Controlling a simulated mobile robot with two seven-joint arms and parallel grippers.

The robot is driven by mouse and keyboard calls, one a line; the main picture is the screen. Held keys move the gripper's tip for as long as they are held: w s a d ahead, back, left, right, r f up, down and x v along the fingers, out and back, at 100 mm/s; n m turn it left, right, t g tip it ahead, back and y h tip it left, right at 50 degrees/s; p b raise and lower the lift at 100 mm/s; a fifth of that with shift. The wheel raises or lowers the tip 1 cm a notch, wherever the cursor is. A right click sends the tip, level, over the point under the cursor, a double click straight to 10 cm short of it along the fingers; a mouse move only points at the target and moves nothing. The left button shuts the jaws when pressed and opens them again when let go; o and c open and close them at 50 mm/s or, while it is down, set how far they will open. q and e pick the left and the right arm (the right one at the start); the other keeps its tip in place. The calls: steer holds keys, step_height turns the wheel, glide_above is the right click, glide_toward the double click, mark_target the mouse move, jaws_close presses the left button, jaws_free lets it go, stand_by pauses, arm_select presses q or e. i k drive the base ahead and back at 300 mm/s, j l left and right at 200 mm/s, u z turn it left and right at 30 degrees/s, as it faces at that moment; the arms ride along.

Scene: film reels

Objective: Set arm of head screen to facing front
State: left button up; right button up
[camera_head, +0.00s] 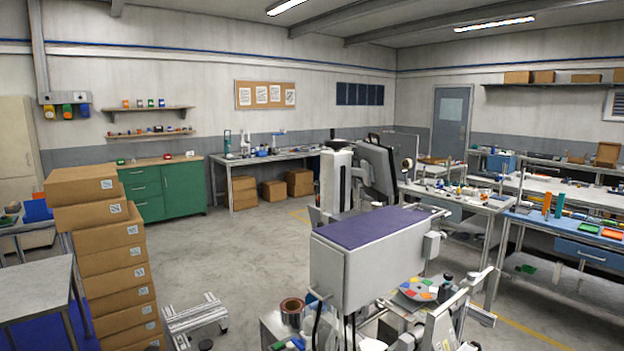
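Nearer, a white machine body with a purple top (378,235) blocks the view of the column's lower part.
Stacked cardboard boxes (104,262) stand at left, near a grey table (35,288). A multicoloured disc (418,290) sits among equipment at bottom right. Workbenches line the right side. Open floor (225,255) lies left of centre.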

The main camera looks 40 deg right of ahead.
mark_target(364, 172)
steer(key=i+z, duration=0.25)
steer(key=i, duration=0.25)
steer(key=i+j+z, duration=0.2)
steer(key=i, duration=0.25)
steer(key=i+j+z, duration=0.25)
steer(key=i, duration=0.2)
steer(key=i+j+z, duration=0.8)
steer(key=i+l, duration=0.05)
